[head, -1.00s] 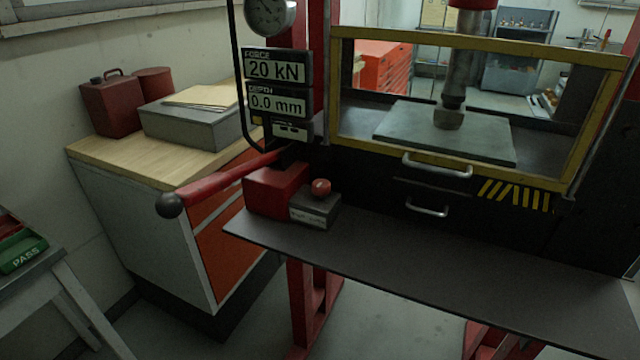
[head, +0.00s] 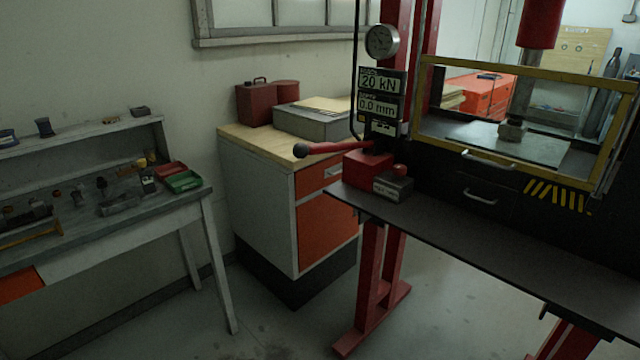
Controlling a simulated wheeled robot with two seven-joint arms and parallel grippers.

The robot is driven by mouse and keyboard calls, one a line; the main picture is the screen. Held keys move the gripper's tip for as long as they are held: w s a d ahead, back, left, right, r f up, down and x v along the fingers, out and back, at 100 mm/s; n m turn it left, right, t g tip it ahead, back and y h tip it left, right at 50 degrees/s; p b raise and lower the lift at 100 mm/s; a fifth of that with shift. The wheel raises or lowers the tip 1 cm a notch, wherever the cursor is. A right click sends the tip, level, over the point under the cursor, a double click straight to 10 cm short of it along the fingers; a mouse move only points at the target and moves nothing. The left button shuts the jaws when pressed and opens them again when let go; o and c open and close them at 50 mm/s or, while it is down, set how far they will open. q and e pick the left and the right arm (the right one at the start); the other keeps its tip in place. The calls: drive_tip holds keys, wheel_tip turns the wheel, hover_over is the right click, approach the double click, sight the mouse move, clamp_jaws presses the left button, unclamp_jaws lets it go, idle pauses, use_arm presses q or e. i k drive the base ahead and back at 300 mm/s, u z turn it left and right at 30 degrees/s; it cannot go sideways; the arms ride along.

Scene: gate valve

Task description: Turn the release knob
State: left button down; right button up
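A small red knob (head: 400,170) sits on top of a dark grey box (head: 392,189) with a pale label too small to read. I take this knob for the release knob, but cannot confirm it. The box stands beside a red pump block (head: 366,168) on the left end of the press's dark ledge (head: 470,236). A red lever (head: 335,149) with a black ball end sticks out to the left above the block. Neither of my grippers is in view, and nothing touches the knob.
Displays above the block read 20 kN (head: 381,82) and 0.0 mm (head: 378,106). A yellow-framed guard (head: 520,75) encloses the press. A wood-topped cabinet (head: 300,215) stands left of it. A cluttered workbench (head: 90,235) is at far left. Clear floor (head: 290,325) lies in front.

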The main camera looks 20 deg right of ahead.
sight(399, 170)
drive_tip(key=u, duration=1.6)
drive_tip(key=i, duration=0.15)
drive_tip(key=z, duration=1.3)
drive_tip(key=i, duration=1.1)
drive_tip(key=z, duration=1.05)
